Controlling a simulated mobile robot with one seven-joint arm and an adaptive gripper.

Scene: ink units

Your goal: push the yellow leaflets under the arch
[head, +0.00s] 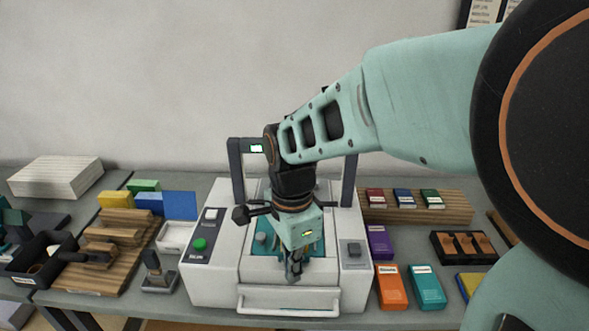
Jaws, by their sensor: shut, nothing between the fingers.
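The arch (237,172) is a dark frame standing over the white machine (215,270); my arm hides much of its top bar. My gripper (293,274) points down in front of the arch, over the teal bed (262,246) of the machine. Its fingers are together and nothing shows between them. I cannot tell whether the fingertips touch the bed. No yellow leaflets can be made out on the bed; my gripper and wrist hide part of it. A yellow block-like stack (115,199) lies at the left, beside green and blue ones; I cannot tell whether it is leaflets.
A green button (200,244) is on the machine's left side and a handle (288,311) is at its front. Purple, orange (391,288) and teal packs lie close on the right. Wooden racks (90,270) and a black tray stand left. Free table room is small.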

